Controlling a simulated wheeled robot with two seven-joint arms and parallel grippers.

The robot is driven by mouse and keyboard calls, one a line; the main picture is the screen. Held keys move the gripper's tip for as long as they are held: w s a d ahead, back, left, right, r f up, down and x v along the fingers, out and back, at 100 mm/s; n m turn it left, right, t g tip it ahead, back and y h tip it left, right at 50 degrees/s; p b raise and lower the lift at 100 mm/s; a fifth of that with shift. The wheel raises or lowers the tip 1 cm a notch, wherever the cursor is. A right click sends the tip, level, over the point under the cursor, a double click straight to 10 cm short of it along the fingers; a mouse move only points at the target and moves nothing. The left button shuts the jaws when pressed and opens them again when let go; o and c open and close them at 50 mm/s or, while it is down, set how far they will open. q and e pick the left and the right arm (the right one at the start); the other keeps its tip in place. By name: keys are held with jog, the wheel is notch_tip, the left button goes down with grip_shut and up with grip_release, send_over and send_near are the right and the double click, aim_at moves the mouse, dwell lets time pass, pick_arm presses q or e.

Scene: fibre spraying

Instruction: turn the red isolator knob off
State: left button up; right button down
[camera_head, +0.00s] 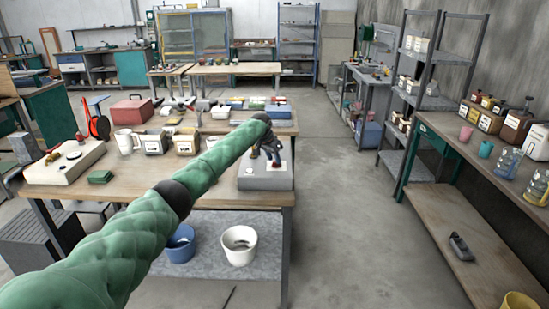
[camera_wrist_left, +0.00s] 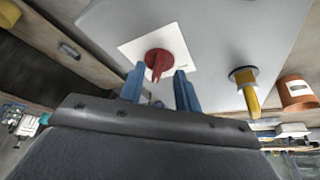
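The red isolator knob (camera_wrist_left: 158,62) sits on a white square plate (camera_wrist_left: 180,45) on the face of a pale grey box (camera_wrist_left: 225,30) in the left wrist view. Its handle points down the picture, toward my gripper. My left gripper (camera_wrist_left: 160,78) has two blue fingers, apart, one on each side of the handle with gaps showing; I cannot tell whether they touch the knob. In the head view my left gripper (camera_head: 270,150) is over the grey box (camera_head: 262,182) at the bench's right end, and the arm hides part of it. My right gripper is not in view.
A yellow lever (camera_wrist_left: 249,92) stands on the same box, right of the red knob in the wrist view. An orange-brown cylinder (camera_wrist_left: 296,92) is beyond it. In the head view, mugs, tins and a cream box (camera_head: 65,165) crowd the bench. The floor aisle right of it is clear.

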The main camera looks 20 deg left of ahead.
pick_arm(q)
jog(key=shift+w+f, duration=0.1)
jog(key=shift+f, duration=0.25)
jog(key=shift+w+d+f, duration=0.2)
jog(key=shift+w+f, duration=0.05)
jog(key=shift+f, duration=0.15)
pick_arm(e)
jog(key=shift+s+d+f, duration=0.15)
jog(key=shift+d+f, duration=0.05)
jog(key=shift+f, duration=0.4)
pick_arm(q)
jog(key=shift+a, duration=0.1)
jog(key=shift+c, duration=0.2)
jog(key=shift+s, duration=0.1)
grip_shut()
